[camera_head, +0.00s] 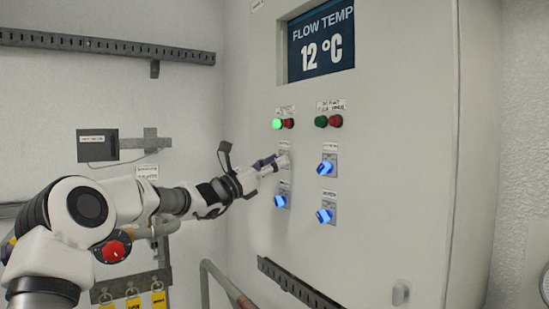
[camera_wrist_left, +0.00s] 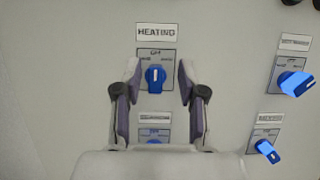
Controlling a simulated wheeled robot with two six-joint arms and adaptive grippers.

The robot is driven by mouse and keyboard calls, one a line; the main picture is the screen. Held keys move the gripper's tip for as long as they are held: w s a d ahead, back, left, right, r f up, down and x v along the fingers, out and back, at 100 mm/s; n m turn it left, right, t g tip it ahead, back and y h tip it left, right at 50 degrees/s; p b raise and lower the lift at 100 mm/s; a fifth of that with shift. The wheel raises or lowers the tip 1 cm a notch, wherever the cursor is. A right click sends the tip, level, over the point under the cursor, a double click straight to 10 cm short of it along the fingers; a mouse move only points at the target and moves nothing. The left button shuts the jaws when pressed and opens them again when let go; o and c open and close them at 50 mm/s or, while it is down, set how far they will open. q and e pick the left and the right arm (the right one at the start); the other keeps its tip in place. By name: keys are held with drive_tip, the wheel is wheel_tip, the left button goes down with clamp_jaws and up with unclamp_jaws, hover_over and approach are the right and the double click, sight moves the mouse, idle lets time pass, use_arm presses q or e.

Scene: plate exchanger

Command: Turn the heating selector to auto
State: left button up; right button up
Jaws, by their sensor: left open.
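The heating selector (camera_wrist_left: 156,77) is a blue knob on a grey plate under a HEATING label (camera_wrist_left: 156,32) in the left wrist view. Its white pointer line stands upright, toward the top mark; the side marks are too small to read surely. My left gripper (camera_wrist_left: 158,84) is open, with one finger on each side of the knob and a gap visible on both sides. In the head view my left gripper (camera_head: 280,162) is at the cabinet front and hides most of this selector. My right gripper is in neither view.
Other blue selectors sit close by: one below (camera_head: 281,201), two to the right (camera_head: 326,168) and lower right (camera_head: 325,215). Green and red lamps (camera_head: 283,124) are above. The display (camera_head: 321,42) reads FLOW TEMP 12 °C. A dark slotted rail (camera_head: 295,285) runs along the cabinet bottom.

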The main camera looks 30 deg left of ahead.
use_arm(q)
drive_tip(key=shift+s+a, duration=0.1)
drive_tip(key=shift+a, duration=0.05)
drive_tip(key=shift+a+f, duration=0.1)
drive_tip(key=shift+a, duration=0.1)
drive_tip(key=c, duration=0.3)
drive_tip(key=shift+a, duration=0.1)
clamp_jaws()
drive_tip(key=shift+s, duration=0.1)
